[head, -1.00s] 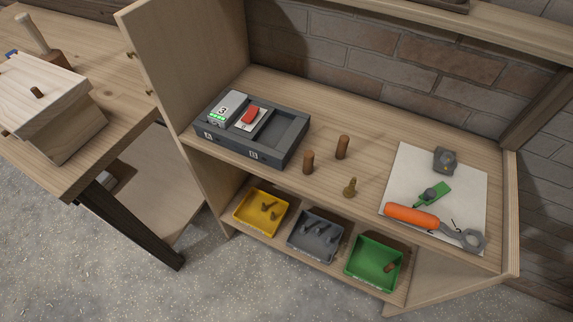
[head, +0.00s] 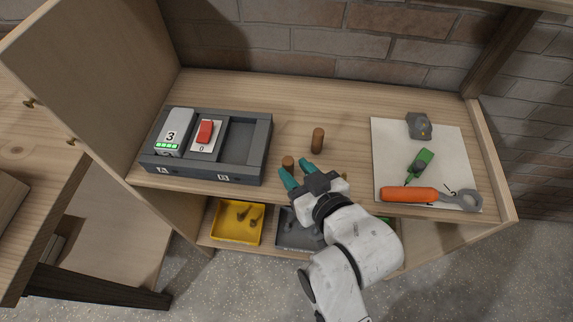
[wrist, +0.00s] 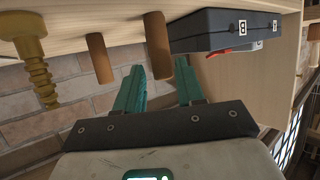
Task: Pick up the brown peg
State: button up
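Two brown pegs stand upright on the wooden shelf. The nearer peg (head: 288,162) is at my gripper's fingertips, its lower part hidden. The farther peg (head: 317,140) stands behind and to the right, clear of the gripper. My gripper (head: 294,167) has teal fingers, apart and empty. In the wrist view, where the shelf appears at the top, one brown peg (wrist: 157,45) shows in the gap between the open fingers (wrist: 159,66); I cannot tell whether they touch it. The other peg (wrist: 100,58) is left of the fingers.
A brass screw (wrist: 36,62) stands at the wrist view's left. A dark tray (head: 250,145) with a numbered block and red switch is left of the pegs. A white sheet (head: 395,140) with tools lies right. Yellow (head: 237,222) and grey bins sit below.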

aim_at(284, 160)
jog(key=shift+p+x, duration=0.3)
jog(key=shift+x, duration=2.5)
jog(key=shift+a, duration=0.1)
jog(key=shift+s, duration=0.1)
jog(key=shift+c, duration=0.4)
grip_shut()
jog(key=shift+r, duration=0.1)
